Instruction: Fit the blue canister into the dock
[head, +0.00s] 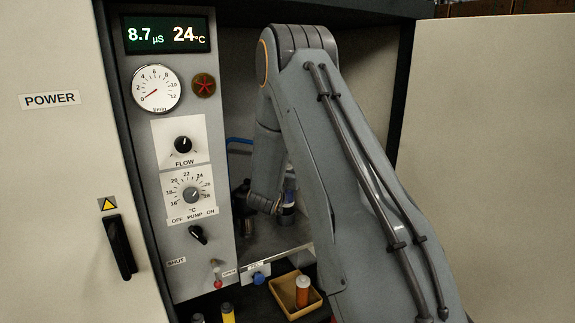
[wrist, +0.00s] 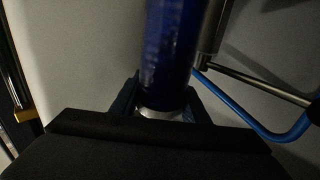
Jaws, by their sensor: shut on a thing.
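The blue canister (wrist: 170,55) stands between the two dark fingers of my gripper (wrist: 163,100) in the wrist view. The gripper is shut on it near its pale lower rim; its top runs out of the picture. In the head view a blue and white piece of the canister (head: 289,194) shows inside the cabinet recess, beside my arm. My arm hides most of the canister and the fingers there. I cannot make out the dock for certain, nor whether the canister touches it.
A blue bent tube (wrist: 262,132) and a metal rod (wrist: 250,80) are close right of the canister. A dark fitting (head: 242,207) stands left in the recess. A control panel (head: 183,130) borders it. Below, a tray (head: 283,290) holds an orange bottle (head: 302,291).

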